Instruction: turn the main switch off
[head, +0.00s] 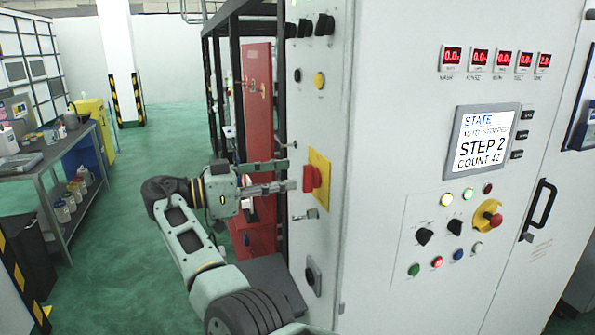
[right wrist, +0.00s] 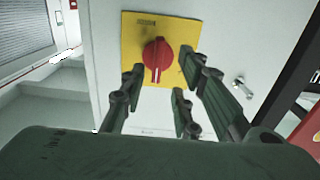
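The main switch is a red rotary knob (head: 312,178) on a yellow square plate (head: 320,165), on the narrow side of the white cabinet. In the right wrist view the red knob (right wrist: 157,60) sits on its yellow plate (right wrist: 133,25), with its grip bar and pale mark roughly upright. My right gripper (head: 288,184) points at the knob from the left, its tips just short of it. In the right wrist view its fingers (right wrist: 160,76) are spread open on both sides of the knob; I cannot tell whether any touches it. My left gripper is out of view.
A small metal latch (head: 306,215) sits below the switch; it also shows in the wrist view (right wrist: 243,87). The cabinet front carries a screen (head: 483,140) and a red stop button (head: 491,217). A red panel (head: 257,130) stands behind my gripper. A workbench (head: 50,160) is at the far left.

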